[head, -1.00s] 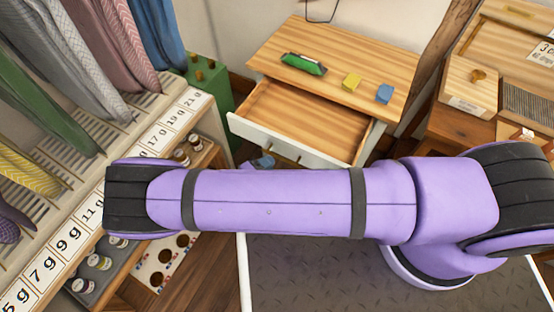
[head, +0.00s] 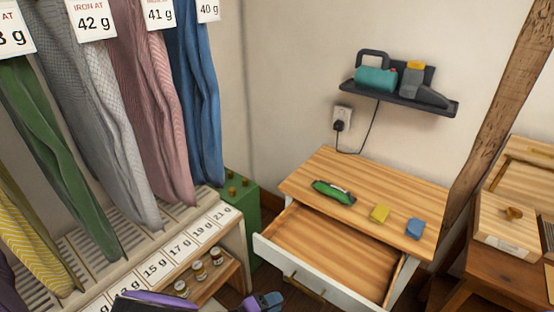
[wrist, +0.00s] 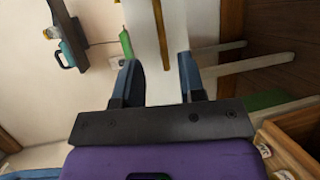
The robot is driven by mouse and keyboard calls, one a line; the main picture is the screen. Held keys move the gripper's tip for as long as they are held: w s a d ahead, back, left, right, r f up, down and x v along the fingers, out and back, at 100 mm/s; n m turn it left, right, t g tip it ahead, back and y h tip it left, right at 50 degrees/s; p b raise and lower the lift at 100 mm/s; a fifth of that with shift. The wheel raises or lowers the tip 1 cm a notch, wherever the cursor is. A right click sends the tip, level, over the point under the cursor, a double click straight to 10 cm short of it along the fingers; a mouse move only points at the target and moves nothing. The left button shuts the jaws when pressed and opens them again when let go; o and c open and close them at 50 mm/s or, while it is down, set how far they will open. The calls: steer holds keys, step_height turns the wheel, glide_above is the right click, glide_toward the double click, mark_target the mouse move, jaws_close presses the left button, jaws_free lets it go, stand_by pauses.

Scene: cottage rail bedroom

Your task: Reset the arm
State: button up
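My gripper (wrist: 160,68) shows in the wrist view with its two blue fingers apart and nothing between them. In the head view only a small blue and purple part of it (head: 266,302) shows at the bottom edge, just left of the open drawer (head: 330,250). A purple part of my arm shows at the bottom left; the rest is out of frame.
The wooden dresser (head: 350,178) bears a green tool (head: 333,192), a yellow block (head: 380,213) and a blue block (head: 415,228). A wall shelf (head: 400,100) holds a teal iron (head: 376,78). Hanging cloths and a weight rack (head: 190,240) stand left.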

steer(key=w+d+r+m+g+y, duration=0.2)
steer(key=w+d+r+g+y, duration=0.15)
steer(key=r, duration=0.95)
steer(key=w+d+r+m+g+y, duration=0.2)
steer(key=w+d+r+g, duration=0.15)
steer(key=r, duration=0.95)
steer(key=w+d+r+m+g+y, duration=0.2)
steer(key=w+d+r+y, duration=0.15)
steer(key=r, duration=0.95)
steer(key=s+d+r+t+y, duration=0.2)
steer(key=s+d+r+y, duration=0.35)
steer(key=d+r, duration=0.95)
steer(key=s+d+r+t, duration=0.2)
steer(key=s+d+r, duration=0.1)
steer(key=s, duration=0.5)
steer(key=s+d+r+m+t, duration=0.1)
steer(key=s+d+r+t, duration=0.1)
steer(key=s, duration=0.6)
step_height(320, 180, up, 2)
steer(key=shift+d+r+h, duration=0.15)
steer(key=shift+d+h, duration=0.2)
steer(key=shift+d, duration=0.25)
